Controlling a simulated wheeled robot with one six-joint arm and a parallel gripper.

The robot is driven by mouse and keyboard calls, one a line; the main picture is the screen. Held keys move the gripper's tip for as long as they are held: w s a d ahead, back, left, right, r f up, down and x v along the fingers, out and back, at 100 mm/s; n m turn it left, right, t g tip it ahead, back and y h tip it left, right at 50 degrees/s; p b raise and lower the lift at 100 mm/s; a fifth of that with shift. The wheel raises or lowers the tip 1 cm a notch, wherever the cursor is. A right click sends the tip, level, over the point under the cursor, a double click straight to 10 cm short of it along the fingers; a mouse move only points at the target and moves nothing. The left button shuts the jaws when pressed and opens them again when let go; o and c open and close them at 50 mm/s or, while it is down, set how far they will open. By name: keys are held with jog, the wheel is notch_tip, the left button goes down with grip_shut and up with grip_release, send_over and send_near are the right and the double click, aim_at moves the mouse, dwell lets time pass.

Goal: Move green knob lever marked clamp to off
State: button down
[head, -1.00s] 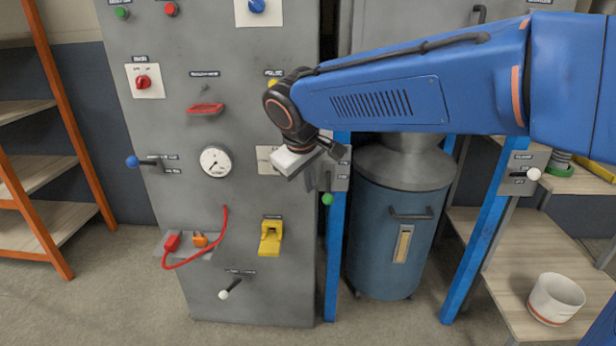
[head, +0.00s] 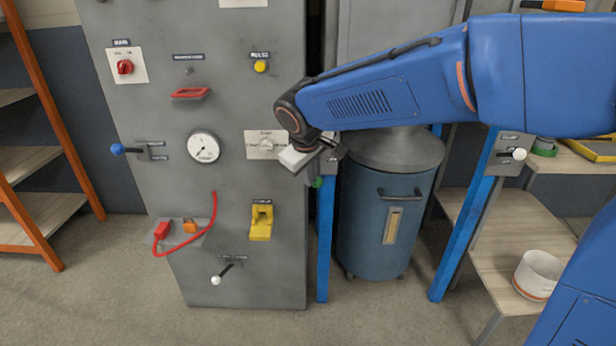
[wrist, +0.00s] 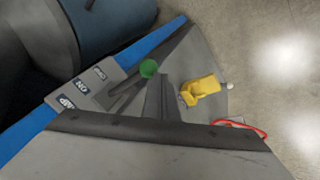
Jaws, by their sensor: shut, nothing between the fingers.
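The green knob (head: 317,182) of the clamp lever sits low on the front of a grey plate on the blue post, below my gripper (head: 326,150). In the wrist view the knob (wrist: 149,68) shows just beyond my finger ends, beside the plate (wrist: 87,86) with its labels. One label seems to read ON; another, partly cut, seems to read CLAMP; the third is too small to read surely. My gripper is shut and empty, close to the plate and lever. I cannot tell whether it touches the lever, whose shaft is partly hidden.
The grey cabinet (head: 232,100) stands left, with a blue-knobbed lever (head: 118,149), a gauge (head: 204,147), a yellow part (head: 261,222) and a white-knobbed lever (head: 216,280). A blue drum (head: 385,225) stands behind the post. Another white-knobbed lever (head: 519,154) is at right.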

notch_tip(320, 180, down, 2)
jog(key=shift+w+f, duration=0.1)
jog(key=shift+f, duration=0.05)
dwell(0.5)
